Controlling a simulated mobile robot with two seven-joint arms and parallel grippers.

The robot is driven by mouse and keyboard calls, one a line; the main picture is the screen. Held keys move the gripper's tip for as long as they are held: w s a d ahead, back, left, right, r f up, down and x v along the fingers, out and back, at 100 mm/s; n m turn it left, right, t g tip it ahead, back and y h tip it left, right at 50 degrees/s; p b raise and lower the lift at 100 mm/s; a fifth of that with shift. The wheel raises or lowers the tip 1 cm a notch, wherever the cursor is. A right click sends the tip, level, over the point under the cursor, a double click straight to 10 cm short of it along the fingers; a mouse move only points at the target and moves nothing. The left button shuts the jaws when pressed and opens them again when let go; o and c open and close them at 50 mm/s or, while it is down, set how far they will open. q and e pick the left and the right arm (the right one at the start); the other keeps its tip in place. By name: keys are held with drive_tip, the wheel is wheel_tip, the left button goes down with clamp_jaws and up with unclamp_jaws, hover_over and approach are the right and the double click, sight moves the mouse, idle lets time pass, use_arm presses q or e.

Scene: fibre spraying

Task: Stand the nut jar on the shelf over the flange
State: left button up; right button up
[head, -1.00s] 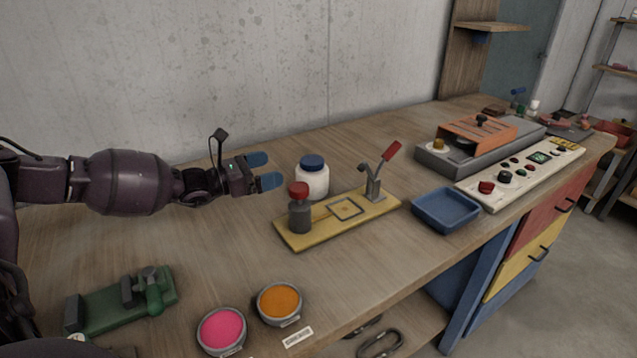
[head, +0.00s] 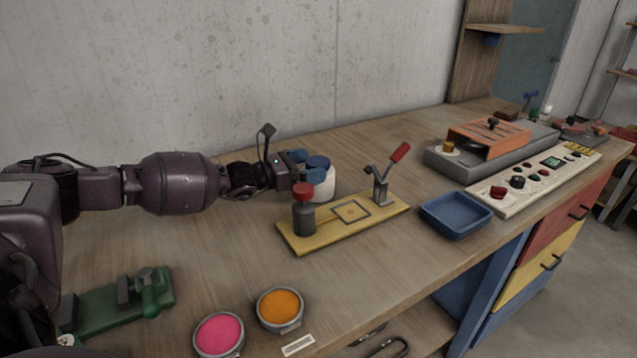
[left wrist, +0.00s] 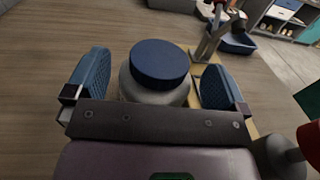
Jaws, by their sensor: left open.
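A white jar with a blue lid (head: 319,180) stands upright on the workbench behind a yellow fixture board. My left gripper (head: 306,164) is at the jar, coming from the left. In the left wrist view the jar (left wrist: 158,75) sits between the two blue finger pads of the open gripper (left wrist: 158,85). Gaps show on both sides, so the fingers look apart from it. A small wooden shelf (head: 506,30) is on an upright board at the back right. I cannot pick out a flange. My right gripper is not in view.
The yellow board (head: 350,222) carries a red-capped grey bottle (head: 304,212) and a red-handled clamp (head: 384,180), close to the jar. A blue tray (head: 456,214), a control panel (head: 520,187) and orange device lie right. Pink and orange bowls (head: 279,308) are in front.

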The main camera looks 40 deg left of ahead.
use_arm(q)
drive_tip(key=shift+x, duration=0.8)
drive_tip(key=shift+f, duration=0.15)
drive_tip(key=c, duration=1.5)
